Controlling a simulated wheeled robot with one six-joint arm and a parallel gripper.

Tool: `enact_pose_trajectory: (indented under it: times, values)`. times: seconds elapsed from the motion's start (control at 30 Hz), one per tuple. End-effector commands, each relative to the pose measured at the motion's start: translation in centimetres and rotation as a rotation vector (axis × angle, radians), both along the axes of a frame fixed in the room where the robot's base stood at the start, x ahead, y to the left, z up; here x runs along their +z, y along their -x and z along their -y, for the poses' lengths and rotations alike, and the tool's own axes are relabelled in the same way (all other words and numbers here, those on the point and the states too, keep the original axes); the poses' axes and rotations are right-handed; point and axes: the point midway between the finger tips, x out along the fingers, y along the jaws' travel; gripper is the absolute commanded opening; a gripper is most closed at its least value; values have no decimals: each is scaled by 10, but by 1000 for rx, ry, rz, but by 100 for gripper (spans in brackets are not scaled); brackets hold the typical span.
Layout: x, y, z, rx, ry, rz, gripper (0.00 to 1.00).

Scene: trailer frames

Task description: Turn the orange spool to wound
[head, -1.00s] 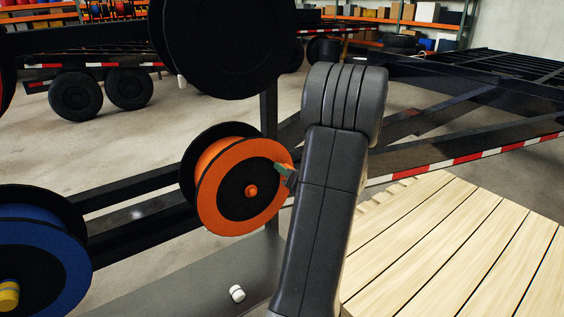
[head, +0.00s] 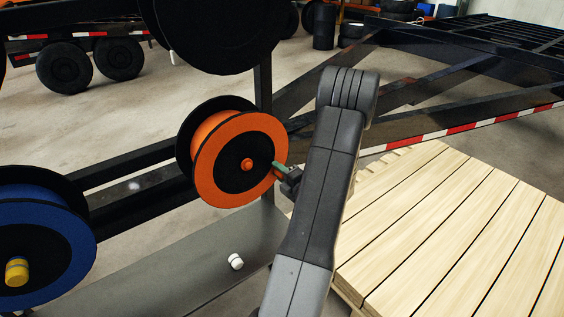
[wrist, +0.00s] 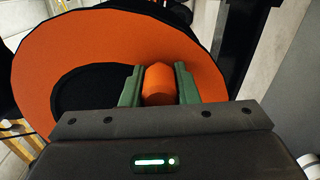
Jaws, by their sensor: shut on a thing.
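The orange spool (head: 212,177) hangs on the black rack in the head view, with a black hub face and a small orange knob at its centre. In the wrist view its orange flange (wrist: 45,60) fills the left and top. My gripper (head: 281,169) is at the right side of the flange. In the wrist view its green fingers are shut on an orange handle (wrist: 158,85) that stands out from the spool near its rim. In the head view the fingers hide this handle.
A blue spool (head: 72,240) with a yellow handle is at the lower left. A large black spool (head: 215,30) hangs above. A small white cylinder (head: 236,261) lies on the grey shelf (head: 165,285). A wooden pallet (head: 440,230) is at the right, beside my arm.

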Motion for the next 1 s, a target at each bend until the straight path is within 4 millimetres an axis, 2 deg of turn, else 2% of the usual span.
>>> enact_pose_trajectory:
  times: [0.1,0.4,1.0]
  values:
    - [-11,5,-5,0,-82,-64,0]
    - [-29,14,-19,0,-250,-184,0]
    - [-38,20,-27,-2,-348,-255,0]
